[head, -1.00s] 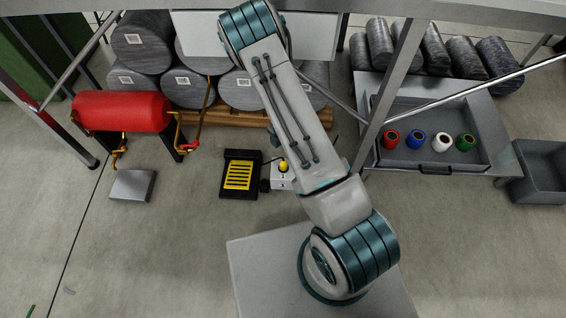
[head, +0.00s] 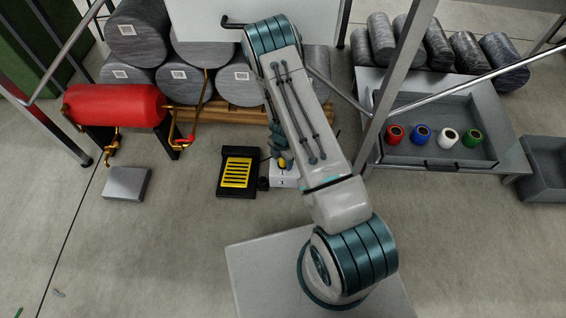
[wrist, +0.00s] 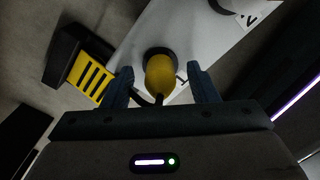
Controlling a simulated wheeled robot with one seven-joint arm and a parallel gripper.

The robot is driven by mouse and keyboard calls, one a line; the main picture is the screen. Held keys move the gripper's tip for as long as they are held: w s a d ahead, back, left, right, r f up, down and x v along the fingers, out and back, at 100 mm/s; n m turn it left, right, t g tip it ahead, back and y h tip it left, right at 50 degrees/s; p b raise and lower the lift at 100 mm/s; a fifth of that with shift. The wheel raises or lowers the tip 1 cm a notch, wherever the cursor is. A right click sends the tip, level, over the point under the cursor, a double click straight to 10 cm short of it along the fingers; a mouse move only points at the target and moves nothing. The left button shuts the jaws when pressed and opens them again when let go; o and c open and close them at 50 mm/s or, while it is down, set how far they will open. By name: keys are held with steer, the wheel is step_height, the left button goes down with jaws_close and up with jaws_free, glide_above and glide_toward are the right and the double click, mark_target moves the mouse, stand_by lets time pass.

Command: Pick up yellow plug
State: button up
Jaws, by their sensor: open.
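The yellow plug (wrist: 160,76) sits upright on a white power strip or box (wrist: 205,42), with a dark ring around its far end and a dark cable beside it. In the wrist view my gripper (wrist: 161,82) is open, with one finger on each side of the plug and a gap to both. In the head view the plug (head: 283,162) shows as a small yellow spot on the white box (head: 285,178), partly hidden by my arm. My gripper's dark fingers show only in part there, by the plug.
A black pedal with yellow stripes (head: 237,172) lies just left of the box. A red cylinder (head: 115,105) on a stand and a grey block (head: 126,183) are farther left. A grey tray (head: 435,150) with coloured spools stands at right.

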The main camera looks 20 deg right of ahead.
steer(key=c, duration=1)
steer(key=shift+c, duration=0.2)
steer(key=shift+r, duration=0.2)
steer(key=shift+r+p, duration=0.5)
steer(key=shift+r, duration=0.1)
step_height(320, 180, up, 2)
steer(key=shift+r+p, duration=0.25)
steer(key=shift+p, duration=0.5)
steer(key=s+d+b, duration=0.1)
steer(key=s+d, duration=1.1)
steer(key=shift+s+d+f, duration=0.25)
steer(key=shift+s+d, duration=0.15)
steer(key=shift+s, duration=0.1)
